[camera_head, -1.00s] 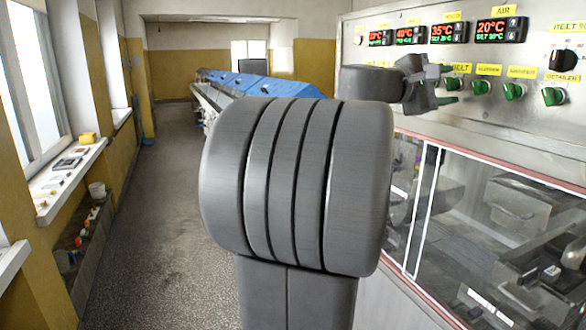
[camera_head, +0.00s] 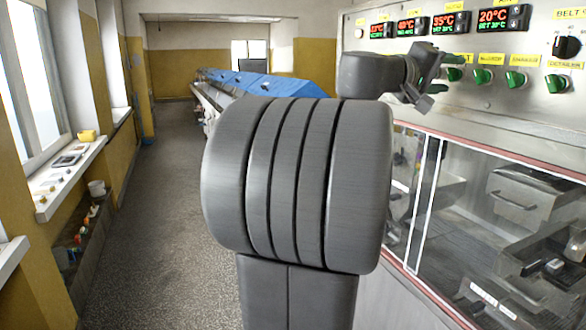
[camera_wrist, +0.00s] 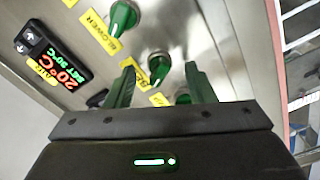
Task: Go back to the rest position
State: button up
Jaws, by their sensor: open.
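My gripper (camera_head: 432,80) is in front of the metal control panel (camera_head: 475,110) at the right in the head view. Its two green fingers stand apart, and in the wrist view my gripper (camera_wrist: 159,68) is open with nothing held. A green knob (camera_wrist: 159,67) shows between the fingertips in the wrist view, seemingly beyond them; I cannot tell the exact gap. Another green knob (camera_wrist: 122,18) is above it. In the head view, green knobs (camera_head: 515,81) sit in a row under yellow labels. My thick grey arm fills the middle and hides part of the machine.
Digital displays (camera_head: 503,18) and a black knob (camera_head: 565,47) are on the panel. Below it is a glazed, red-edged machine front (camera_head: 470,220). A blue-covered conveyor line (camera_head: 260,84) runs behind. The floor (camera_head: 165,220) at left is clear, beside a windowsill (camera_head: 70,175) with small items.

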jog(key=shift+a+m, duration=0.2)
jog(key=shift+m, duration=0.1)
jog(key=shift+b+v, duration=0.4)
jog(key=shift+v, duration=0.75)
